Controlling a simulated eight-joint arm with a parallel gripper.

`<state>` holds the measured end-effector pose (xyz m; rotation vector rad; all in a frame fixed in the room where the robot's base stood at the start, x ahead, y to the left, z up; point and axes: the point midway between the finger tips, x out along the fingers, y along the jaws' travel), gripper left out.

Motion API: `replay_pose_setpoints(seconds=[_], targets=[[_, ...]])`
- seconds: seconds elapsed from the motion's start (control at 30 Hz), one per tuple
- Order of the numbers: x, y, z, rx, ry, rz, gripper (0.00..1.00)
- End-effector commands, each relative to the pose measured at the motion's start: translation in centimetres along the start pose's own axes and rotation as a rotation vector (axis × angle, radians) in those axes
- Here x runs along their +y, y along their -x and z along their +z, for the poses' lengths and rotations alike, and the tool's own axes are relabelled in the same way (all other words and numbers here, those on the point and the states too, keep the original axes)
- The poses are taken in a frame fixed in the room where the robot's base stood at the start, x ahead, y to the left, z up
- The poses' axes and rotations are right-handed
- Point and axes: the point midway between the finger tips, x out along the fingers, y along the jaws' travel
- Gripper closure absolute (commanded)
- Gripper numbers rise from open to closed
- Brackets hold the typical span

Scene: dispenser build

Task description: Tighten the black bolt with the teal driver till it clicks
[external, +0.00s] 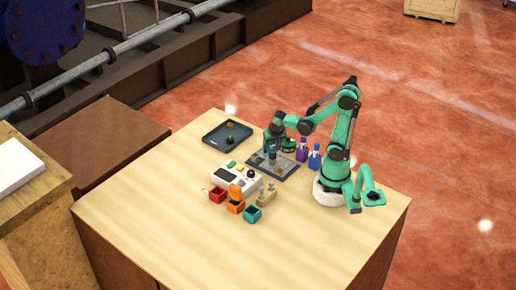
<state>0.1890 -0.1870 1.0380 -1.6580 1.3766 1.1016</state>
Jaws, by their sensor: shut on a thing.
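My gripper (271,150) points down over a dark grey plate (290,172) on the wooden table. It is shut on a slim upright tool, which I take to be the teal driver (271,156); its tip is at or just above the plate. The jaws and the tool are very small here, so I cannot tell whether the tip touches anything. I cannot make out the black bolt; it may be hidden under the tool.
A dark tray (212,138) with small knobs lies behind left. A white control box (248,187) stands in front, near red (217,195), orange (236,207) and teal (252,215) bins and a wooden peg block (262,199). Purple (302,154) and blue (314,161) items stand right.

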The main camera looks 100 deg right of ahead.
Motion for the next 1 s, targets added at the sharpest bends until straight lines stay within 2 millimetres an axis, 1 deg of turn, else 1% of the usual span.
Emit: replay_pose_setpoints(seconds=[0.27, 0.33, 0.6, 0.7, 1.0], targets=[[0.01, 0.0, 0.01, -0.001, -0.011, 0.004, 1.0], [0.0, 0.0, 0.02, -0.002, -0.052, 0.021, 1.0], [0.23, 0.02, 0.06, 0.0, -0.446, 0.189, 1.0], [0.34, 0.03, 0.09, -0.001, -0.535, 0.225, 1.0], [0.4, 0.04, 0.11, -0.001, -0.561, 0.235, 1.0]])
